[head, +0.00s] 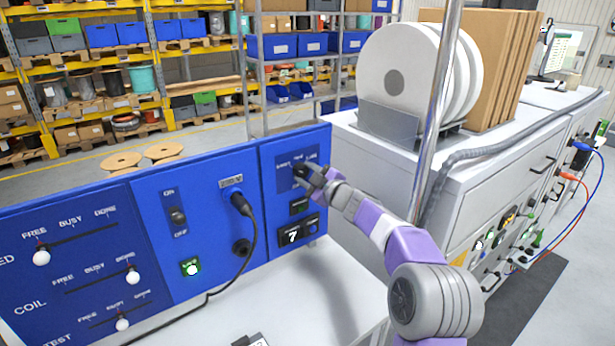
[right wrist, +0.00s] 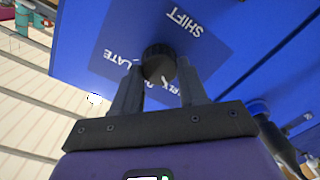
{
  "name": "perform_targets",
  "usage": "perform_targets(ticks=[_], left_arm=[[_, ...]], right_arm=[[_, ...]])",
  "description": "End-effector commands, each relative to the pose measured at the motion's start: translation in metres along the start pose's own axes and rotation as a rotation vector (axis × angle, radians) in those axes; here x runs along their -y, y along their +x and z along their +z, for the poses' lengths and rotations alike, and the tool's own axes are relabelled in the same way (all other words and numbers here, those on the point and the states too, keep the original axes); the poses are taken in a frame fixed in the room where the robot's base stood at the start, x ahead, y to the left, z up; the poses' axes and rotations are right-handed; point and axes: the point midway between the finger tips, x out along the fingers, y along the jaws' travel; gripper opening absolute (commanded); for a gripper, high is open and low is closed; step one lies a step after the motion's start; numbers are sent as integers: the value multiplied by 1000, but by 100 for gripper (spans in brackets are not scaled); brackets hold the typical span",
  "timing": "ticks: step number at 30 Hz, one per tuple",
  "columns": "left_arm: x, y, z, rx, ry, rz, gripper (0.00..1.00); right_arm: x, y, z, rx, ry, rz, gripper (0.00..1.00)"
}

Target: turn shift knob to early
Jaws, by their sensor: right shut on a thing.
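The shift knob (right wrist: 158,58) is a dark, ridged round knob on the blue panel's label plate. The word SHIFT is readable in the right wrist view; LATE is partly covered, and another word is mostly hidden by a finger. My right gripper (right wrist: 159,75) has one finger on each side of the knob and is shut on it. In the head view my right gripper (head: 307,174) reaches the label plate (head: 283,178) and covers most of the knob. I cannot tell which way the knob points. My left gripper is not in view.
Below the knob is a display (head: 293,236) reading 7. To the left, a black cable (head: 252,240) hangs from a plug, beside an ON/OFF switch (head: 177,216) and several white-knobbed sliders. A metal pole (head: 438,110) and a cabinet with white reels (head: 395,80) stand at right.

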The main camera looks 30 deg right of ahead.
Motion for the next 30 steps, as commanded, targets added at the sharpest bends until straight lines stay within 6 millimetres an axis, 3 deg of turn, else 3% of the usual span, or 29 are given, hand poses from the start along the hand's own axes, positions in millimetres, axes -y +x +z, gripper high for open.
perform_targets(ticks=[21, 22, 26, 30], left_arm=[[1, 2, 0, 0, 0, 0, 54], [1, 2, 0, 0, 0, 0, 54], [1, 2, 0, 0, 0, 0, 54], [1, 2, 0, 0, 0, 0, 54]], right_arm=[[1, 0, 0, 3, -75, -2, 12], [1, 0, 0, 3, -75, -2, 47], [1, 0, 0, 3, -74, -1, 67], [1, 0, 0, 3, -73, -1, 68]])
